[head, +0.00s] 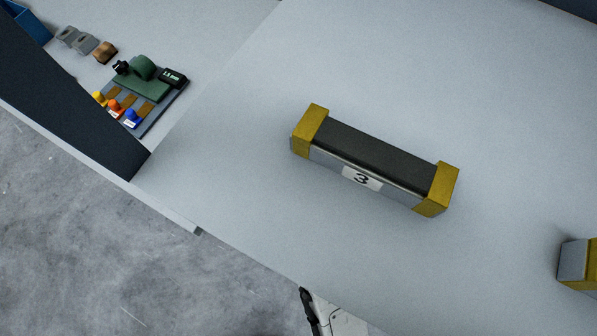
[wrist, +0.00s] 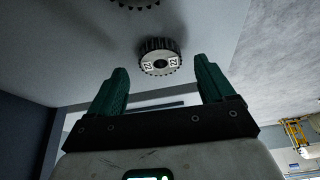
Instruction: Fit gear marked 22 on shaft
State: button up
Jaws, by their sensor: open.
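A dark toothed gear (wrist: 160,47) with a pale face and a dark centre hole shows in the wrist view, beyond my fingertips. Its face carries two small white labels that look like 22, though they are tiny. My gripper (wrist: 160,72) is open, its two green fingers apart with nothing held between them. The gear lines up roughly with the gap between the fingers and appears apart from them. A second toothed gear (wrist: 133,3) is cut off at the top edge of the wrist view. I cannot make out a shaft in either view.
In the head view, a black-topped block with yellow ends marked 3 (head: 372,158) lies on the pale table (head: 240,210). A board (head: 150,118) with small coloured knobs is at the upper left. Another yellow-ended block (head: 575,262) is cut off at right. Clear table surrounds the middle block.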

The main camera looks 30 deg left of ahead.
jog(key=shift+x, duration=1.45)
jog(key=shift+c, duration=0.2)
jog(key=c, duration=1.2)
